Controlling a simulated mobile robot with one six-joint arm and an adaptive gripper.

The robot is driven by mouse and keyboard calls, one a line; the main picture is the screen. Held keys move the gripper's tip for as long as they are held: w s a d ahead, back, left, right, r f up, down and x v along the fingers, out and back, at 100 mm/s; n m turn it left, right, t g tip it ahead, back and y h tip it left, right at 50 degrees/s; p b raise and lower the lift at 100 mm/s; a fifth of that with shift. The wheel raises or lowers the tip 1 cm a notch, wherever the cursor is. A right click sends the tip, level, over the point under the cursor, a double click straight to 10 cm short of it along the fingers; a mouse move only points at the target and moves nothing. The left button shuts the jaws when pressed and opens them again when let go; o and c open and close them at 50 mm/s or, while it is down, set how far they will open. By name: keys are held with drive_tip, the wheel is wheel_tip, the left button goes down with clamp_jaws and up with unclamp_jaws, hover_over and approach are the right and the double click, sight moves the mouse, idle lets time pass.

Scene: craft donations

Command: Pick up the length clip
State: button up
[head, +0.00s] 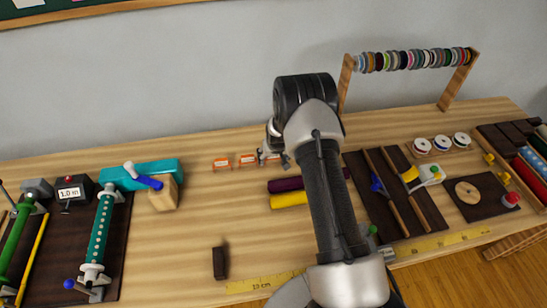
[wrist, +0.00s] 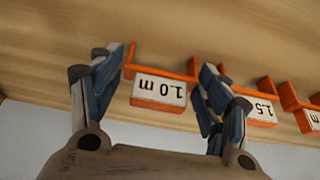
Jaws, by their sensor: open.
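Several orange length clips with white labels stand in a row on the wooden table. In the wrist view, the clip marked 1.0 m (wrist: 160,88) appears upside down between the two fingers of my gripper (wrist: 163,72). The fingers are open, with a visible gap on each side of it. The 1.5 clip (wrist: 262,109) is just right of the right finger, and another clip (wrist: 306,117) is cut off at the right edge. In the head view, my gripper (head: 271,157) is at the right end of the row, largely hiding the clip there. Two clips (head: 248,160) (head: 221,163) show to its left.
A teal block and wooden block (head: 165,193) stand left of the clips. Purple and yellow rolls (head: 289,201) lie in front, partly behind my arm. A small dark block (head: 220,263) lies near the front edge. A spool rack (head: 415,60) stands at the back right.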

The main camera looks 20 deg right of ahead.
drive_tip(key=c, duration=0.6)
drive_tip(key=shift+r, duration=0.1)
wheel_tip(320, 180, up, 20)
drive_tip(key=p, duration=0.3)
